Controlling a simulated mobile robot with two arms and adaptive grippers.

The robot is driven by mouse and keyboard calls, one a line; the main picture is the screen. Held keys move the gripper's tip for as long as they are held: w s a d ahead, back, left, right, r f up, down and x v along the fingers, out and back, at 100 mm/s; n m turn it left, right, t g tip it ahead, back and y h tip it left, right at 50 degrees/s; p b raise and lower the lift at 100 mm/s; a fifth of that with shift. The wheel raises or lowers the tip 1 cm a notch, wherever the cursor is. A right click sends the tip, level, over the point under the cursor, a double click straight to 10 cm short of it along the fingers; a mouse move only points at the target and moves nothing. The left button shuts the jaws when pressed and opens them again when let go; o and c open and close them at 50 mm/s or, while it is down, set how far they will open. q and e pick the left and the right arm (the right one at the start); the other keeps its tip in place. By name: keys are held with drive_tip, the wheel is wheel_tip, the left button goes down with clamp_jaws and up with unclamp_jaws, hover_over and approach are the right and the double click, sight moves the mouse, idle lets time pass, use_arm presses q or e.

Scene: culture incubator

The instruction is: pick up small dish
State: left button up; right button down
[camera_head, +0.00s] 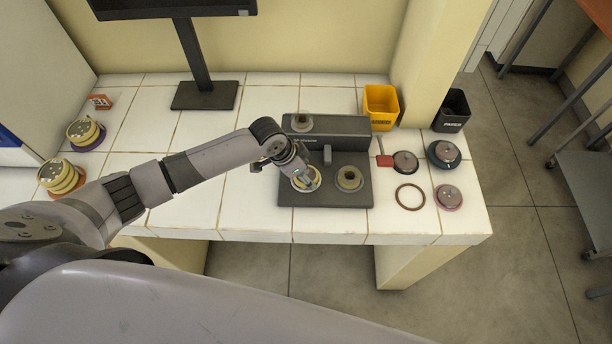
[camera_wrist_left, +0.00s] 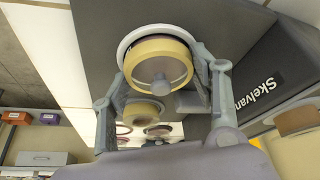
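A small round dish with a cream-yellow side and a grey top (camera_wrist_left: 160,62) sits in a pale ring on the dark plate of a bench device (camera_head: 330,198). In the head view the same dish (camera_head: 309,184) is partly hidden under my left gripper (camera_head: 302,176). In the left wrist view, the fingers of my left gripper (camera_wrist_left: 162,72) are spread wide, one at each side of the dish; I cannot tell whether they touch it. My right gripper is not in view.
A second dish (camera_head: 349,178) sits on the device, right of the first. Stacked dishes (camera_head: 62,176) stand at the left. A yellow bin (camera_head: 381,104), a black bin (camera_head: 453,111), a red-brown ring (camera_head: 410,196) and several round pieces are at the right. A monitor stand (camera_head: 204,94) is behind.

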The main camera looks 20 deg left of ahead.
use_arm(q)
drive_tip(key=c, duration=0.6)
drive_tip(key=shift+r, duration=0.1)
